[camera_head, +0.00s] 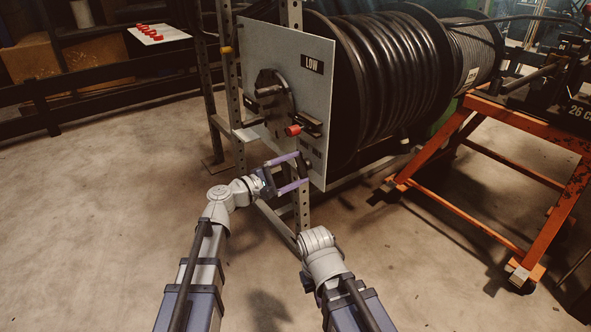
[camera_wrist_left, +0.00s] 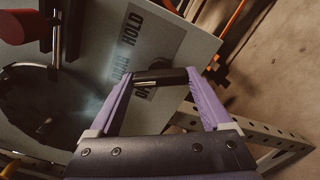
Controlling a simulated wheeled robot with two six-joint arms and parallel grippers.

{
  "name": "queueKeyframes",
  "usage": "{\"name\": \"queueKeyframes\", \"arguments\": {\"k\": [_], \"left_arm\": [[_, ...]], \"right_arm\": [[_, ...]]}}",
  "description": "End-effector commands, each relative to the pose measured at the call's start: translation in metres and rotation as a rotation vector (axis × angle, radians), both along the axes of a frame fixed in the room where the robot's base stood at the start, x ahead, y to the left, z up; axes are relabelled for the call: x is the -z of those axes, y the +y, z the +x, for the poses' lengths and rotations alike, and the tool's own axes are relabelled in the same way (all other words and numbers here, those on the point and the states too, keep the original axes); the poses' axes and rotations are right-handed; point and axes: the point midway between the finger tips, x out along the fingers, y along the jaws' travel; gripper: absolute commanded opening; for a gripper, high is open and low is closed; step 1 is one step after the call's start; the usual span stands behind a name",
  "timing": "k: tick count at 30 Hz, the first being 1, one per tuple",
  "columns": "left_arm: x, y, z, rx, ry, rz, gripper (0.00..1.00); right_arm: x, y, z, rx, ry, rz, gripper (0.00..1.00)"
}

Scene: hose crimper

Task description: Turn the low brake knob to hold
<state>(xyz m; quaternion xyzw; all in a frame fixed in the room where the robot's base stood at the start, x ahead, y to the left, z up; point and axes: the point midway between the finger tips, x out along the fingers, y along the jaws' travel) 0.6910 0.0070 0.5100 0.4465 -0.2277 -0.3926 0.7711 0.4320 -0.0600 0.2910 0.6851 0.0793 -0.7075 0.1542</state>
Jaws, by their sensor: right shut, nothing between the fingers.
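My left gripper (camera_head: 304,168) is at the lower right corner of the grey panel (camera_head: 300,100). Its purple fingers are spread wide. In the left wrist view a black bar (camera_wrist_left: 160,77), apparently the low brake knob's grip, lies across the gap between the fingertips. Its ends are close to both fingers; I cannot tell whether they touch. A LOW label (camera_head: 312,63) is higher on the panel. My right gripper is not visible; only its arm shows.
A round dark plate (camera_head: 270,100) and a red-tipped handle (camera_head: 292,130) stand out from the panel, close to my left gripper. Large black hose reels (camera_head: 400,80) stand behind it. An orange cart (camera_head: 545,235) is at right. The floor left of the panel is clear.

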Motion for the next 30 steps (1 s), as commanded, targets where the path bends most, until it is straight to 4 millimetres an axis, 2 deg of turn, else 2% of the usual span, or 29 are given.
{"name": "queueKeyframes", "arguments": {"k": [2, 14, 23, 30], "left_arm": [[0.0002, 0.0001, -0.0002, 0.0, 0.001, 0.001, 0.71], [0.0003, 0.0001, -0.0003, 0.0, 0.0, 0.001, 0.27], [0.0004, 0.0002, -0.0004, 0.001, -0.039, 0.031, 0.27], [0.0005, 0.0002, -0.0006, 0.001, -0.17, 0.126, 0.27]], "right_arm": [[0.0, 0.0, 0.0, 0.0, 0.0, 0.0, 0.0], [0.0001, 0.0, 0.0, 0.0, 0.0, 0.0, 0.0], [0.0001, 0.0, 0.0, 0.0, 0.0, 0.0, 0.0], [0.0001, 0.0, 0.0, 0.0, 0.0, 0.0, 0.0]]}}
